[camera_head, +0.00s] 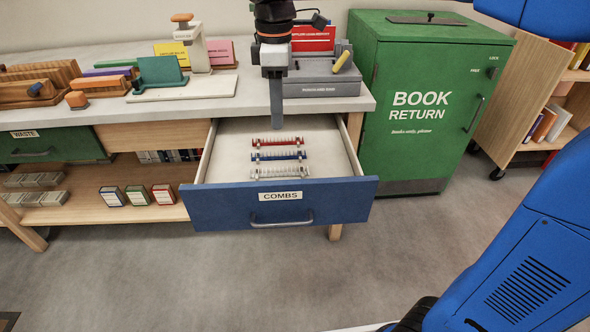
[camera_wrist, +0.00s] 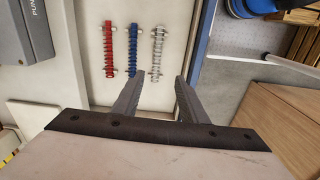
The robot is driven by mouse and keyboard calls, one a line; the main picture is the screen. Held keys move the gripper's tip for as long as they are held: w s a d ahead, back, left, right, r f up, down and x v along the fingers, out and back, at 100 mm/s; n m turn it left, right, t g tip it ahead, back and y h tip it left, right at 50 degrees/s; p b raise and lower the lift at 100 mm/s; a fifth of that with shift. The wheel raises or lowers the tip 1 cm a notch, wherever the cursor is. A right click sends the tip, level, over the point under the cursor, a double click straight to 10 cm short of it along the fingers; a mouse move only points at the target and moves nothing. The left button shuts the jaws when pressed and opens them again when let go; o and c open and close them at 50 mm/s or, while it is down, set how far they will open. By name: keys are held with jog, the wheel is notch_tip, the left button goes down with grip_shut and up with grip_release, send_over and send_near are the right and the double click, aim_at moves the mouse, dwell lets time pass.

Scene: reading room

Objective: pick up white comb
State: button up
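The white comb (camera_head: 280,175) lies in the open drawer (camera_head: 340,200) labelled COMBS, nearest the drawer's blue front. The red comb (camera_head: 278,143) and the blue comb (camera_head: 279,156) lie behind it, roughly parallel. In the wrist view the white comb (camera_wrist: 157,52) is on the right of the row, beside the blue comb (camera_wrist: 132,50). My gripper (camera_head: 277,124) points down over the back part of the drawer. In the wrist view its fingers (camera_wrist: 160,80) are apart with nothing between them; the white comb shows beyond their tips, not touching them.
The white worktop (camera_head: 205,105) runs behind the drawer and carries a grey punch machine (camera_head: 322,82) close to my arm. A green book return bin (camera_head: 425,110) stands to the right, with a wooden book cart (camera_head: 540,100) beyond it. The floor in front is clear.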

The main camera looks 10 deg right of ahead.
send_over(278, 171)
jog(key=f, duration=1.1)
jog(key=shift+s, duration=0.25)
jog(key=shift+w+f, duration=0.15)
jog(key=shift+f, duration=1.45)
jog(key=shift+w+f, duration=0.15)
jog(key=shift+f, duration=1.45)
grip_shut()
